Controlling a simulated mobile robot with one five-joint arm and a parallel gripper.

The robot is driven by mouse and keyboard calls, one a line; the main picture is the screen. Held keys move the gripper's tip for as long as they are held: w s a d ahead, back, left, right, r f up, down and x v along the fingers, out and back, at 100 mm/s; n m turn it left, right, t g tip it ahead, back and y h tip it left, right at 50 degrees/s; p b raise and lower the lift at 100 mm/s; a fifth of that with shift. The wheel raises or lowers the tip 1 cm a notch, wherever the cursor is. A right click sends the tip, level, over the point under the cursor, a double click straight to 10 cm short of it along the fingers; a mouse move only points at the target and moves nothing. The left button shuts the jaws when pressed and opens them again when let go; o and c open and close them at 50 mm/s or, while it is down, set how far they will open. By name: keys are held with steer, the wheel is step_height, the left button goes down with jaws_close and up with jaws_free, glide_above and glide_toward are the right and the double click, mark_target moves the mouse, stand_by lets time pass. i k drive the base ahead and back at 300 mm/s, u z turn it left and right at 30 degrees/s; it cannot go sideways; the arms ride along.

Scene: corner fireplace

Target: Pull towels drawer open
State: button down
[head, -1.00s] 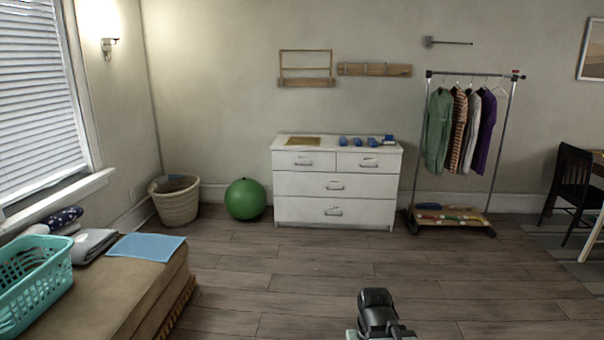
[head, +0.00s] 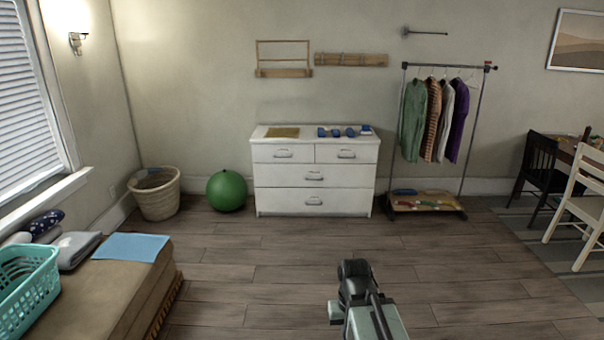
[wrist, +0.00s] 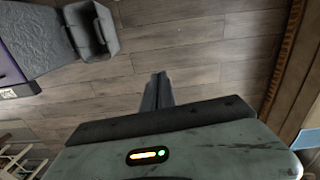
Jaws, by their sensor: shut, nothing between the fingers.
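A white dresser (head: 272,188) stands against the back wall in the head view. It has two small drawers on top and two wide drawers below, each with a metal handle, and all look closed. I cannot tell from any label which one is the towels drawer. My arm shows at the bottom of the head view, well short of the dresser. In the wrist view my gripper (wrist: 158,92) is shut and empty, over bare wood floor. The dresser does not show in the wrist view.
A green ball (head: 227,190) and a wicker basket (head: 155,194) stand left of the dresser. A clothes rack (head: 469,150) stands to its right. A bench (head: 100,285) with a teal laundry basket (head: 28,290) fills the lower left. The floor before the dresser is clear.

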mark_target(266, 175)
steer(key=z, duration=0.05)
steer(key=i, duration=5.6)
steer(key=u, duration=1.65)
